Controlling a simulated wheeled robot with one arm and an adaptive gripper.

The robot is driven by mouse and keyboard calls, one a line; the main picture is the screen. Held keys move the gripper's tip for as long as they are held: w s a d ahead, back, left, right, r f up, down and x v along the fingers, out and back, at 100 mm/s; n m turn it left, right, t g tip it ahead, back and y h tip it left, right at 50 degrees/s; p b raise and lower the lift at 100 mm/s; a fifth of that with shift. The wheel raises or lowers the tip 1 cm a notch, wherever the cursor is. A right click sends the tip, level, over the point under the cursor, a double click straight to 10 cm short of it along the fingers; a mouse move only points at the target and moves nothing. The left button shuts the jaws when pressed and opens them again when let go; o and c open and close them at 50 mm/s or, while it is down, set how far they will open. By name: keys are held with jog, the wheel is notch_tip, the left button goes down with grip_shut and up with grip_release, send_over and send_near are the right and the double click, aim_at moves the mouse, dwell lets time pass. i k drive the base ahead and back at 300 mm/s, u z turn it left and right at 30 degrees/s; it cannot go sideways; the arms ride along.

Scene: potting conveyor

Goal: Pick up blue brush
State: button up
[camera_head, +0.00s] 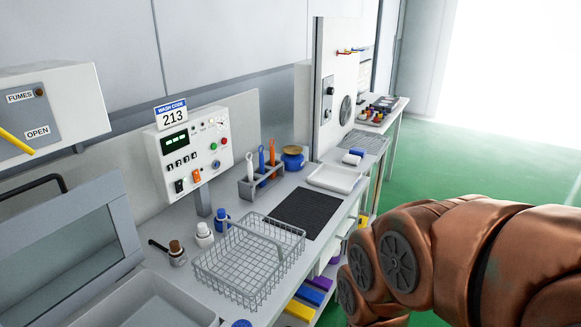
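A grey holder (246,192) stands on the bench below and to the right of the control box. Three upright handles stand in it: a white one (250,165), a blue one (262,160) and an orange one (272,154). The blue handle, in the middle, looks like the blue brush; its lower part is hidden in the holder. My arm in its brown cover fills the lower right, apart from the holder and over the bench's front side. My gripper is not in view.
A wire basket (250,262) and a black mat (306,213) lie in front of the holder. Small bottles (204,235) stand left. The green floor at right is clear.

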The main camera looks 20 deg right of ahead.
aim_at(261, 162)
jog(key=z, duration=1.15)
jog(key=i, duration=0.75)
jog(key=u, duration=2.65)
